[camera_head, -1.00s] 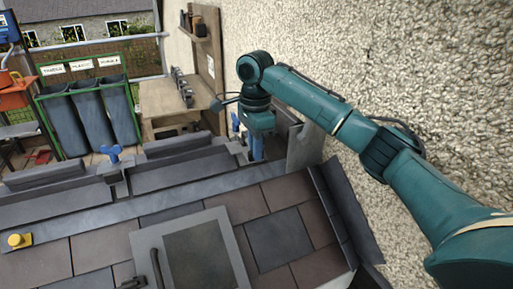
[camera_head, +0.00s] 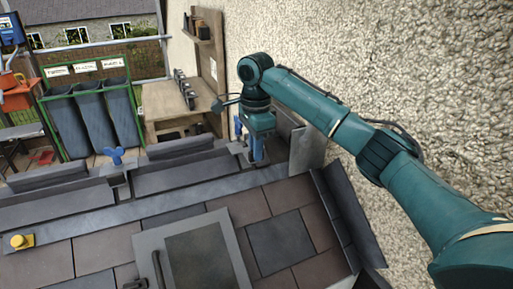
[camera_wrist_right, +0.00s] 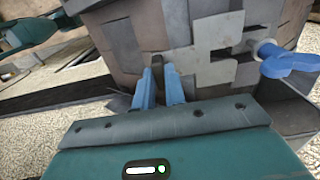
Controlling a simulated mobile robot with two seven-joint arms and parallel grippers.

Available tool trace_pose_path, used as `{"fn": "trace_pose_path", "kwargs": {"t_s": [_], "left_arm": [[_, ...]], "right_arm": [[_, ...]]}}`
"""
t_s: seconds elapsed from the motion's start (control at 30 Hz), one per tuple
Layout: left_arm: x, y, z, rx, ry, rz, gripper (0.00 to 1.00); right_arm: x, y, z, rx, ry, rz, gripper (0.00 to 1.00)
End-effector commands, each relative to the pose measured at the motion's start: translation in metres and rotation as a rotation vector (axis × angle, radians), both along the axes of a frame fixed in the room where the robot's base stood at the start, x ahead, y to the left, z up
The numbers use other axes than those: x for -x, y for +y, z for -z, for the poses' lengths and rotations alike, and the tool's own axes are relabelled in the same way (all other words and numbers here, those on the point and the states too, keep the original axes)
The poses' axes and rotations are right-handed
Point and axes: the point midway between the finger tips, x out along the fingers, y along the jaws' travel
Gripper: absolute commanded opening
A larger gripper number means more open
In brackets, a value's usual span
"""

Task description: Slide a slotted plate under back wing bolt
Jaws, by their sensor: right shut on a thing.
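My right gripper (camera_head: 257,150) points down at the right end of the roof ridge in the head view. In the right wrist view its blue fingers (camera_wrist_right: 159,88) are close together, shut on a grey slotted plate (camera_wrist_right: 208,62), mostly seen edge-on or overlapped by other grey pieces. A blue wing bolt (camera_wrist_right: 288,62) stands to the right of the fingers, apart from them. In the head view, a blue bolt (camera_head: 238,126) shows just left of the gripper, partly hidden. Another blue wing bolt (camera_head: 115,156) stands farther left on the ridge. My left gripper is out of view.
A rough stone wall (camera_head: 400,60) rises close on the right. A grey sheet (camera_head: 307,150) stands between the gripper and wall. Bins (camera_head: 95,115) and a workbench (camera_head: 170,108) stand behind.

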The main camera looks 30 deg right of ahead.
Motion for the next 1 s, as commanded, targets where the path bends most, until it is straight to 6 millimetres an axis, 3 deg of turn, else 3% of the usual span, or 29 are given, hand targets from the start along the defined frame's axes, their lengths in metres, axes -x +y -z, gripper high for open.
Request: {"fn": "trace_pose_path", "kwargs": {"t_s": [1.0], "left_arm": [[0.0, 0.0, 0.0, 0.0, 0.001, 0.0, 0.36]], "right_arm": [[-0.012, -0.001, 0.0, 0.0, -0.001, 0.0, 0.0]]}}
